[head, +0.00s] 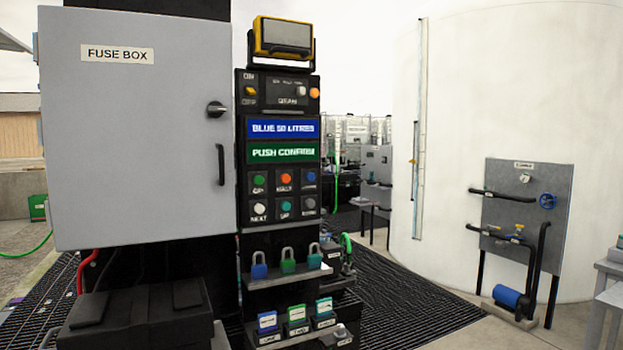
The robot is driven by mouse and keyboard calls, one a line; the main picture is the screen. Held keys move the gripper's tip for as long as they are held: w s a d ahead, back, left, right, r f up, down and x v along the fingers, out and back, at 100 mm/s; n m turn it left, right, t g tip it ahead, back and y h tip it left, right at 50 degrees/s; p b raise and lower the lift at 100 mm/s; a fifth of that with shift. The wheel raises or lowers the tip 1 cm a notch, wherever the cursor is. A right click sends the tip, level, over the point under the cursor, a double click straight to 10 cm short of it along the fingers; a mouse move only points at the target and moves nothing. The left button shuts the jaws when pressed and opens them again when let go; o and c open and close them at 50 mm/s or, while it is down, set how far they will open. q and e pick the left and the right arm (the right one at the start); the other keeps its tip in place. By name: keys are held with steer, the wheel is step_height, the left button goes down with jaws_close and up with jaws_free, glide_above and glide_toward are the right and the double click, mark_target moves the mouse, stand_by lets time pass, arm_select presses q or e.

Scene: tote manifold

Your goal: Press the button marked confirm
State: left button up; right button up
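The control panel (279,150) stands upright right of the fuse box. Its blue display (283,128) reads "BLUE 50 LITRES". The green display (283,152) below appears to read "PUSH CONFIRM". Under them are two rows of buttons: green (259,181), orange-red (284,179) and blue (309,179) above; white (260,208), teal (285,205) and grey (309,203) below. The white one seems labelled "NEXT". The other labels are too small to read surely, so I cannot tell which is confirm. Neither gripper is in view.
The large grey fuse box (135,190) with a handle stands left of the panel. Padlocks (287,262) and small labelled blocks (297,314) sit on shelves below the buttons. A yellow-framed lamp (284,37) tops the panel. Dark grating (420,300) lies open to the right, before a white tank (490,90).

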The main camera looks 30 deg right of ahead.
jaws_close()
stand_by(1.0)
